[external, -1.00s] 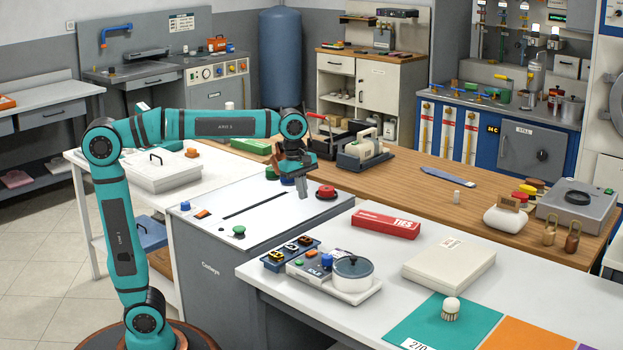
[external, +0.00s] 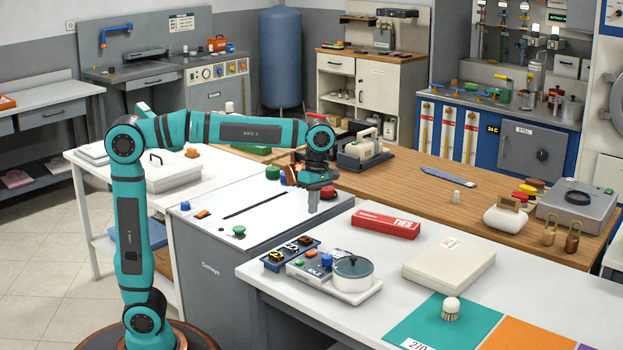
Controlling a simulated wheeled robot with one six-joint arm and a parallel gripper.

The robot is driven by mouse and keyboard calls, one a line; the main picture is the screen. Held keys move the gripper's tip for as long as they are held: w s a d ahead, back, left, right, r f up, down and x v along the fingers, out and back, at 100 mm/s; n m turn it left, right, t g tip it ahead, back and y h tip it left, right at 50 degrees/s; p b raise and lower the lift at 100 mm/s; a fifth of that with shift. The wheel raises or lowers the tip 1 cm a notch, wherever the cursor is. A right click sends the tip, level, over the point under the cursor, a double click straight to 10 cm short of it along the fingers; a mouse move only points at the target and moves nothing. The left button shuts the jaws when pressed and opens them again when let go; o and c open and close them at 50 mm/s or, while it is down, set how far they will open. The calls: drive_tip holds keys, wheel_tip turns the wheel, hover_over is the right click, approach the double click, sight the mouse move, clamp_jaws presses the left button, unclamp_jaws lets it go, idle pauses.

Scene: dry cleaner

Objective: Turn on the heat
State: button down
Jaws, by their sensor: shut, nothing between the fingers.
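My gripper (external: 315,205) is shut and empty, pointing down above the right end of the grey console's white top (external: 250,232). A red button (external: 329,192) shows partly behind it; I cannot tell whether they touch. The console also carries an orange rocker switch (external: 203,211), a green knob (external: 239,231), a blue button (external: 185,206) and a dark slot (external: 255,207). A green button (external: 272,173) is at its back, left of my gripper. No label for the heat is readable, so I cannot tell which control it is.
On the white table in front stand a small unit with a pot (external: 352,267), a red TIES box (external: 385,224) and a cream box (external: 448,262). A wooden counter (external: 420,197) behind holds a sewing-machine-like device (external: 361,150).

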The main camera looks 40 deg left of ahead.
sight(309, 254)
drive_tip(key=f, duration=0.4)
drive_tip(key=s+f, duration=0.1)
drive_tip(key=f, duration=0.8)
drive_tip(key=shift+s, duration=0.3)
drive_tip(key=shift+f, duration=0.2)
drive_tip(key=shift+w, duration=0.1)
drive_tip(key=shift+w+r, duration=0.2)
drive_tip(key=shift+w, duration=0.45)
drive_tip(key=shift+r, duration=0.1)
wheel_tip(309, 254, up, 14)
drive_tip(key=w, duration=0.1)
drive_tip(key=shift+w, duration=0.35)
